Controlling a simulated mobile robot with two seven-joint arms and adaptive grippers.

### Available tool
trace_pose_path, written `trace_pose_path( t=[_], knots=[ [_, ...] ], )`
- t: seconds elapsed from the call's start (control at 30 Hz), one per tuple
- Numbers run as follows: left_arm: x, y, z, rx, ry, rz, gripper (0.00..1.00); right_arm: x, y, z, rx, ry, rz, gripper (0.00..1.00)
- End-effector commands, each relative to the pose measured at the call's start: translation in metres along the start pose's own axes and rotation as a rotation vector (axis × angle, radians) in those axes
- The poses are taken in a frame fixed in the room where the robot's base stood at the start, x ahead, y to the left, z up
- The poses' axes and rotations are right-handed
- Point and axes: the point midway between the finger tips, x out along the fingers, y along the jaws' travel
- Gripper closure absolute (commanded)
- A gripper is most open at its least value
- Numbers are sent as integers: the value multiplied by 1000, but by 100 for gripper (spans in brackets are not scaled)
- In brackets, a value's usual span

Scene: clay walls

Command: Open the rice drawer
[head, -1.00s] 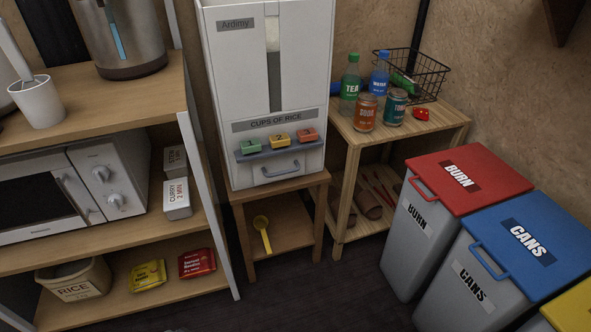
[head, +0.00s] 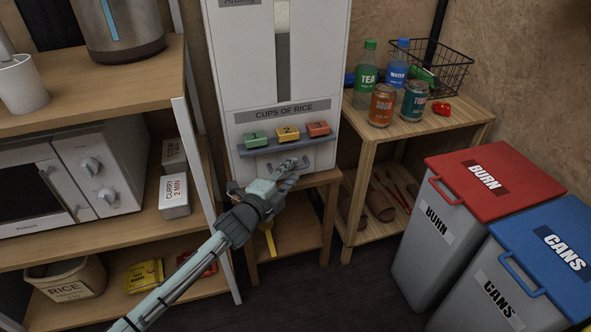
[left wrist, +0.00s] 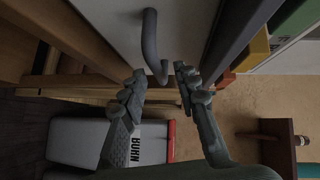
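The white rice dispenser (head: 235,65) stands on a small wooden stand, with numbered green, yellow and orange buttons (head: 287,133) on a grey ledge. Its drawer front (head: 322,158) is below the ledge and looks closed. My left gripper (head: 290,166) is in front of the drawer and hides most of its handle. In the left wrist view, my left gripper (left wrist: 160,76) is open, and the grey drawer handle (left wrist: 150,42) reaches between the fingertips. A gap shows beside the handle, and I cannot tell whether a finger touches it. My right gripper is not in view.
A wooden shelf with a microwave (head: 98,170) stands close on the left. A side table (head: 440,121) with bottles, cans and a wire basket is on the right. Red-lidded (head: 495,180) and blue-lidded (head: 545,255) bins stand at the right. Dark floor is free in front.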

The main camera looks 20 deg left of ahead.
Motion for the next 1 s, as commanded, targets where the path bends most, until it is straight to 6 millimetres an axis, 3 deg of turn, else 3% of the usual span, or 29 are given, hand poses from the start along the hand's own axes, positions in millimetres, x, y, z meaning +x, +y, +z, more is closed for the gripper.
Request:
trace_pose_path(
  t=[0.2,0.47,0.73,1.0],
  knots=[
    [20,1,1,-2,-1,1,69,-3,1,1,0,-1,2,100],
    [21,1,0,-3,-1,2,69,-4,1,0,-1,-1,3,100],
    [21,1,0,-3,-1,2,100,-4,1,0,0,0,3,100],
    [21,1,0,-3,-1,2,100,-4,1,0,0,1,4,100]
  ],
)
